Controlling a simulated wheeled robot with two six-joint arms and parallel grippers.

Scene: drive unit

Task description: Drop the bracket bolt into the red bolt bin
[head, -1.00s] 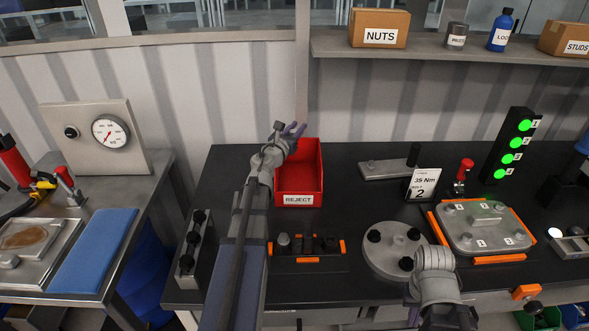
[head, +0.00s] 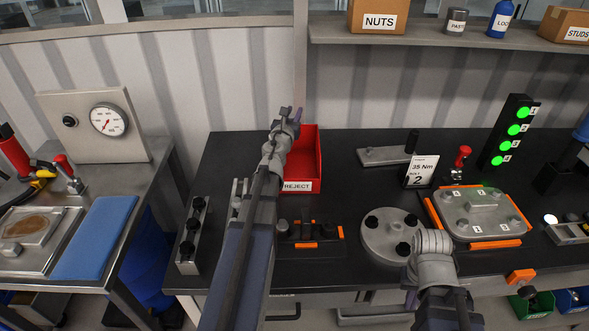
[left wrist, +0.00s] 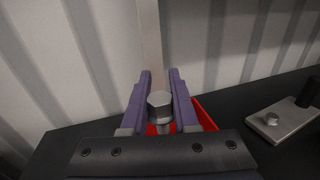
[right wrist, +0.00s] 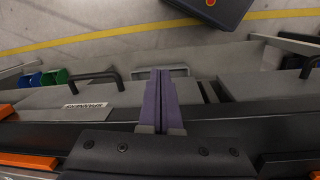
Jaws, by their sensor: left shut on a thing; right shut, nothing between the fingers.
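The red bin (head: 315,165), labelled REJECT, stands on the dark bench and is the only red bin in view. My left gripper (head: 291,113) is above its back left part and hides part of it. In the left wrist view my left gripper (left wrist: 160,82) is shut on the bracket bolt (left wrist: 160,104), its hex head up between the purple fingers. Part of the red bin (left wrist: 204,115) shows below and behind the fingers. My right gripper (right wrist: 160,75) is shut and empty in front of the bench edge; in the head view it is mostly hidden by its arm.
An orange-trimmed fixture (head: 310,236) and a round plate (head: 375,238) with black knobs are on the bench near the bin. A clamped cover plate (head: 480,215) is at the right. Green (head: 535,303) and blue (head: 570,300) bins are low at the right.

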